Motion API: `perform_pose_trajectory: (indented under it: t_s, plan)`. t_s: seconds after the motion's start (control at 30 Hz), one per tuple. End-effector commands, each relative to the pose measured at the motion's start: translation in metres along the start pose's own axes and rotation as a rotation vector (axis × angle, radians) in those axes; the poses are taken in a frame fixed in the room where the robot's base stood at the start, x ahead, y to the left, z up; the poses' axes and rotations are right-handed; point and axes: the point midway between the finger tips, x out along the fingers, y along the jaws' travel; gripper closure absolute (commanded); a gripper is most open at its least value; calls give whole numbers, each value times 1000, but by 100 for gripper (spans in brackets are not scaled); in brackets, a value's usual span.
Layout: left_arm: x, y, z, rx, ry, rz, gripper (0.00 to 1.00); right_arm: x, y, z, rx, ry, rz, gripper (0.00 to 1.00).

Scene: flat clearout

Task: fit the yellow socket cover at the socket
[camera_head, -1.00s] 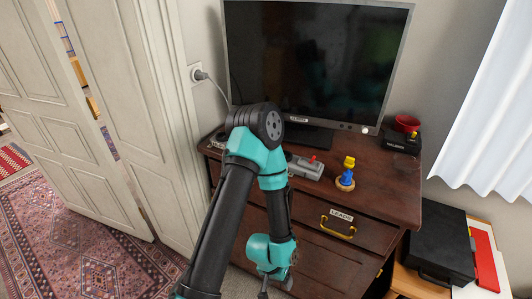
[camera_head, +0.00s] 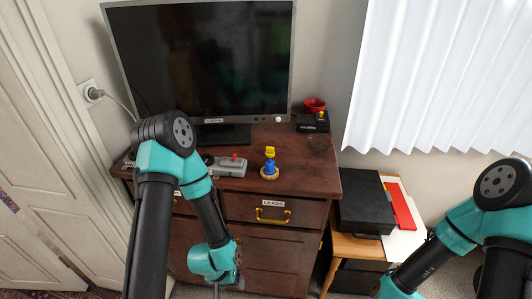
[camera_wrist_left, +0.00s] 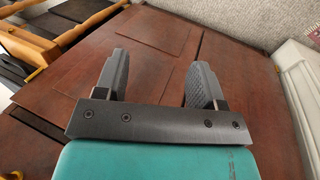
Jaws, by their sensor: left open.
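The wall socket (camera_head: 88,92) is at the left, beside the monitor, with a plug and grey cable in it. A small yellow piece (camera_head: 270,152) tops a blue figure on a round wooden base, on the dresser top. I cannot tell whether it is the socket cover; no other clear candidate shows. My left gripper (camera_head: 216,290) hangs low before the dresser front, mostly cut off by the lower edge. In the left wrist view its two fingers (camera_wrist_left: 158,78) are apart and empty, over dark red-brown wood. My right arm enters at right; its gripper is outside the picture.
The brown dresser (camera_head: 315,180) carries a monitor (camera_head: 200,60), a grey box with a red knob (camera_head: 230,167), a black device (camera_head: 312,123) and a red bowl (camera_head: 315,104). A black case (camera_head: 363,203) and red folder (camera_head: 398,205) lie on a lower table at right.

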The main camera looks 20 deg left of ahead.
Motion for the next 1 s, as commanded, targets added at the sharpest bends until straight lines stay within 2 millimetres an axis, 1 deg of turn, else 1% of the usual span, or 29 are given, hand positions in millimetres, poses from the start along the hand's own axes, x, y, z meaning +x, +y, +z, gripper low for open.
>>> perform_pose_trajectory:
  t_s: [0.47, 0.5, 0.7, 1.0]
  plan:
    - [0, 0, 0, 0, 0, 0, 37, 0, 0, 0, 0, 0, 0, 60]
    - [0, 0, 0, 0, 0, 0, 38, 0, 0, 0, 0, 0, 0, 60]
    - [0, 0, 0, 0, 0, 0, 57, 0, 0, 0, 0, 0, 0, 60]
    - [0, 3, -2, 17, -5, 2, 57, 0, 0, 0, 0, 0, 0, 60]
